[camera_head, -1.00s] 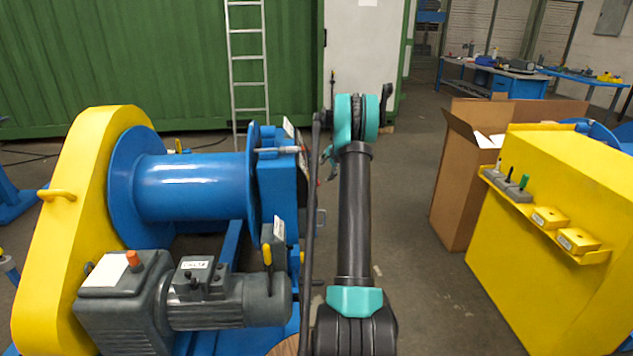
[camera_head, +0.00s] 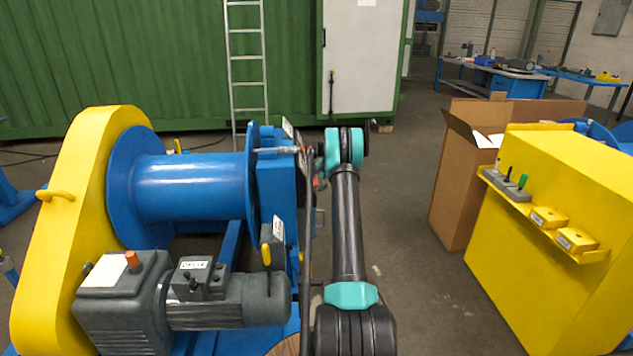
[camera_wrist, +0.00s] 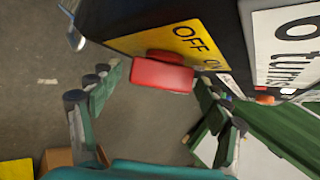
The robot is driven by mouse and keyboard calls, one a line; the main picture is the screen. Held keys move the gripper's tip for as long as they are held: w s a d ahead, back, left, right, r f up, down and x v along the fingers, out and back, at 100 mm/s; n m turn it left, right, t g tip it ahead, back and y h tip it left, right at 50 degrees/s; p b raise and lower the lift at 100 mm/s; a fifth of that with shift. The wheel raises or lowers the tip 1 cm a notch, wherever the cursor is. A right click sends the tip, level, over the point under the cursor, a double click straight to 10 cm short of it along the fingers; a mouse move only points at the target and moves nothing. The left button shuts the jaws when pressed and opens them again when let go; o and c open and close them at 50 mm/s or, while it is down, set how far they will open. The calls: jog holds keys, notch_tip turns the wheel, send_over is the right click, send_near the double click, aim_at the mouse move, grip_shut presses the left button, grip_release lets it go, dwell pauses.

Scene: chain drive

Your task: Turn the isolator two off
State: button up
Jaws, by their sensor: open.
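In the wrist view, a red switch handle (camera_wrist: 162,74) sticks out from a dark box. Behind it is a yellow plate (camera_wrist: 187,38) marked "OFF", with more lettering partly hidden. No isolator number can be read. My gripper (camera_wrist: 158,88) is open, its fingers on either side of the red handle and a little short of it; I see no clear contact. In the head view, my gripper (camera_head: 314,168) is at the right side of the blue drum stand (camera_head: 277,190), mostly hidden by my arm. The handle cannot be made out clearly there.
A white sign with large black text (camera_wrist: 290,40) is beside the yellow plate. A yellow cabinet (camera_head: 555,220) and a cardboard box (camera_head: 455,190) stand to the right. A grey motor (camera_head: 225,302) is at lower left. Floor between my arm and the box is clear.

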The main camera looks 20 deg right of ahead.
jog(key=c, duration=1.2)
jog(key=shift+t, duration=0.3)
jog(key=n+t+y, duration=0.2)
jog(key=n+t, duration=0.2)
jog(key=shift+t, duration=0.3)
jog(key=n+t+y, duration=0.2)
jog(key=n, duration=0.1)
jog(key=shift+n+t+y, duration=0.7)
jog(key=shift+n+y, duration=0.6)
jog(key=shift+n, duration=0.2)
